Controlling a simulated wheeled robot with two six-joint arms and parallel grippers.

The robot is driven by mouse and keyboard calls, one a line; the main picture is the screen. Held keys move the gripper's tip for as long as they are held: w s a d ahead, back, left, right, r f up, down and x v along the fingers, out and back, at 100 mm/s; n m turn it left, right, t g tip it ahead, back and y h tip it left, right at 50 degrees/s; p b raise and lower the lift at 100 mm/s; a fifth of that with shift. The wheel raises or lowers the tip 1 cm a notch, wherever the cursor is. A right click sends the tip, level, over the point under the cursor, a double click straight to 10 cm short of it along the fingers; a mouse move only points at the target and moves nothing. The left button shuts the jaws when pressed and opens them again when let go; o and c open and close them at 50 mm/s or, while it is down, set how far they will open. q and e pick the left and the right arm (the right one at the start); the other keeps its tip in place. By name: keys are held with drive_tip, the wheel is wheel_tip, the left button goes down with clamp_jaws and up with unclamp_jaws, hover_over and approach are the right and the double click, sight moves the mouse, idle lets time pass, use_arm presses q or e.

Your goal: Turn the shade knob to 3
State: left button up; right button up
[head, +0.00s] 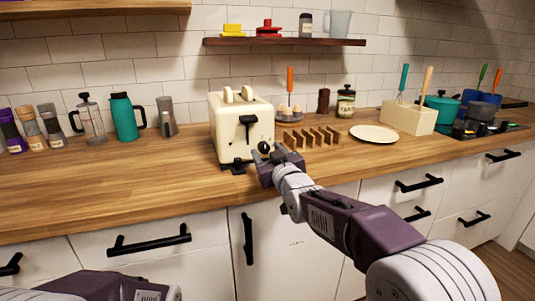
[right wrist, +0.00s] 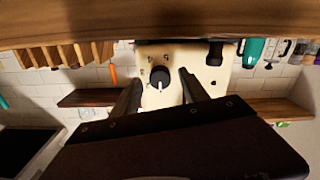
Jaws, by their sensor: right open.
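The shade knob (head: 264,148) is a black round dial on the front of the cream toaster (head: 229,125). In the right wrist view, which is upside down, the knob (right wrist: 160,74) has a white pointer mark toward the lower picture edge. Small marks stand around it, too small to read surely. My right gripper (head: 268,157) is open in front of the toaster. In the right wrist view the fingers (right wrist: 159,80) stand apart, one on each side of the knob; I cannot tell whether they touch it. My left gripper is out of view.
A wooden rack (head: 313,137) stands right of the toaster, close to my right gripper. A plate (head: 374,133) lies farther right. A teal flask (head: 124,117) and a grinder (head: 166,117) stand left. The counter front left of the toaster is clear.

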drive_tip(key=shift+c, duration=0.3)
clamp_jaws()
drive_tip(key=shift+m, duration=0.4)
drive_tip(key=m+b, duration=0.1)
drive_tip(key=m, duration=0.3)
drive_tip(key=shift+f, duration=0.1)
drive_tip(key=m+b, duration=0.1)
drive_tip(key=m, duration=0.9)
drive_tip(key=shift+m+b, duration=0.8)
drive_tip(key=shift+m, duration=1.8)
